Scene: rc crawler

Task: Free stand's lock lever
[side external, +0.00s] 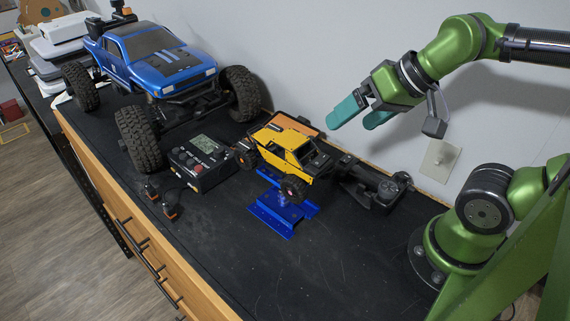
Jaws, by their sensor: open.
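A blue metal stand (277,215) sits on the black bench top near the middle of the side view. A small yellow crawler (289,147) rests on top of it and covers much of its upper part. I cannot make out the stand's lock lever; it is hidden or too small to tell. My gripper (355,122), with teal fingers, is open and empty. It is raised above the bench near the wall, up and to the right of the yellow crawler, apart from the stand.
A large blue truck (160,60) stands at the back left. A black charger box (200,163) sits left of the stand. Black equipment (376,188) lies to its right, and an orange-edged tray (297,123) lies behind the crawler. The bench (262,285) is clear in front.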

